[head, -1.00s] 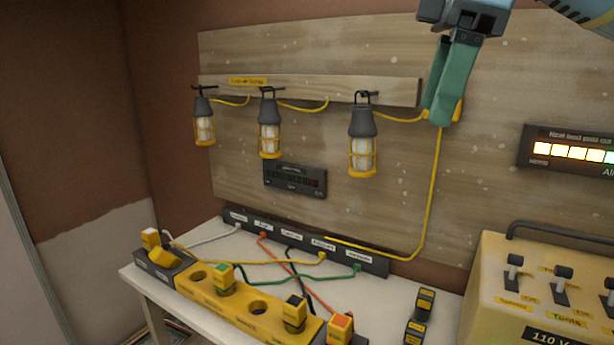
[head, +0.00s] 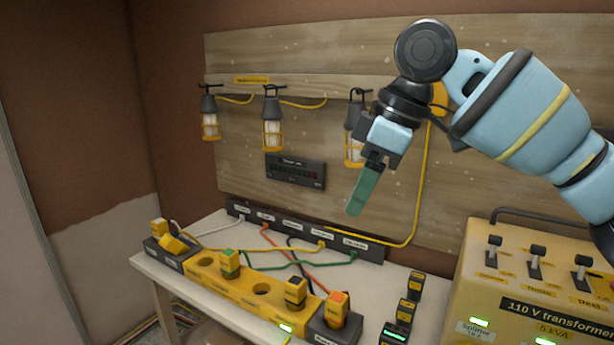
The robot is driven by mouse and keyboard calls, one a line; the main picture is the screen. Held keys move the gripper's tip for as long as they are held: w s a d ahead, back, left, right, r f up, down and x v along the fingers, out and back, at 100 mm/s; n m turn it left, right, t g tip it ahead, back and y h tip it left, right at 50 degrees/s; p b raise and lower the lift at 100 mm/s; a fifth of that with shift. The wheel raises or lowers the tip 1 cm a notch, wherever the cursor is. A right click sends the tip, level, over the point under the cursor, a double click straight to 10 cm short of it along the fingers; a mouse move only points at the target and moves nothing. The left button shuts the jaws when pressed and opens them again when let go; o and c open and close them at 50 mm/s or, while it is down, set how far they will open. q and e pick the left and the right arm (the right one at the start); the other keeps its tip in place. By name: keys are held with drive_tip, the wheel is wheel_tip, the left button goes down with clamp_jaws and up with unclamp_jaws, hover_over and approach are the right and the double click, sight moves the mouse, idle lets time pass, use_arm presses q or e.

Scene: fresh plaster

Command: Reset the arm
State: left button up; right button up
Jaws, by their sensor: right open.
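My right arm comes in from the right, a light blue arm with dark joints. Its gripper (head: 360,195), with green fingers, hangs in front of the wooden board (head: 440,55), just below and over the rightmost lamp (head: 354,148). The fingers overlap in this view; they are open, and nothing shows between them. The gripper is above the table's back edge, apart from the sockets and plugs. My left gripper is not in the picture.
Two more caged lamps (head: 273,125) hang left. A yellow socket block (head: 207,281) with plugs and coloured cables stands on the white table (head: 160,272). A dark label strip (head: 300,236) lies behind. The yellow transformer (head: 520,270) with switches stands right. Free air lies left of the gripper.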

drive_tip(key=w+a+f+m+t+y, duration=0.1)
drive_tip(key=a+f+m+y, duration=0.2)
drive_tip(key=f, duration=1.3)
drive_tip(key=w+a+f+m+t+y, duration=0.15)
drive_tip(key=a+f, duration=0.35)
drive_tip(key=f, duration=1.1)
drive_tip(key=s+d+f+m+t, duration=0.2)
drive_tip(key=s+f, duration=0.1)
drive_tip(key=f, duration=0.4)
drive_tip(key=s+d+f+m+t, duration=0.2)
drive_tip(key=s+f+m, duration=0.1)
drive_tip(key=f, duration=0.4)
drive_tip(key=s+d+f+m+h, duration=0.1)
drive_tip(key=s+d+f, duration=0.3)
drive_tip(key=s, duration=0.4)
drive_tip(key=s+d+f+m+t+h, duration=0.1)
drive_tip(key=s+d+f+h, duration=0.2)
drive_tip(key=s+d, duration=0.4)
drive_tip(key=s+d+f+m+t+h, duration=0.1)
drive_tip(key=s+d+f+h, duration=0.1)
drive_tip(key=s+d+f, duration=0.3)
drive_tip(key=s+f, duration=0.1)
drive_tip(key=s, duration=0.3)
drive_tip(key=shift+d, duration=0.3)
